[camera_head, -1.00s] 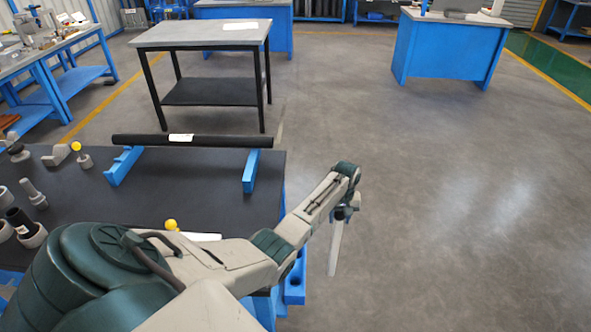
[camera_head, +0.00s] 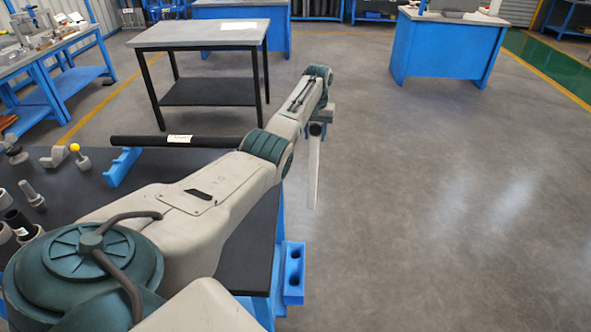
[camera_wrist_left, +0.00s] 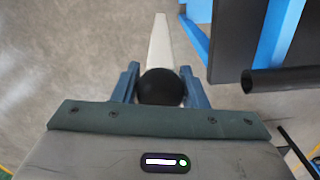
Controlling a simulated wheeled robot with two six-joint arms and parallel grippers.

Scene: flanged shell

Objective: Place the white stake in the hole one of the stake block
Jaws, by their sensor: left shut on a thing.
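My left gripper (camera_head: 317,126) is shut on the white stake (camera_head: 313,172), which hangs down nearly upright past the right edge of the table, over open floor. In the left wrist view, the gripper's two blue fingers (camera_wrist_left: 160,84) are on either side of the stake's black round end (camera_wrist_left: 160,90), and its white shaft (camera_wrist_left: 160,45) points away. The blue stake block (camera_head: 293,272) is at the table's right side, with two dark holes in its face. The stake is beyond the block and apart from it. The right gripper is not in view.
The dark table (camera_head: 240,262) carries a black bar (camera_head: 175,141) on a blue support (camera_head: 122,167), and several grey parts at the left. The bar's end (camera_wrist_left: 285,78) also shows in the wrist view. Floor at the right is clear.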

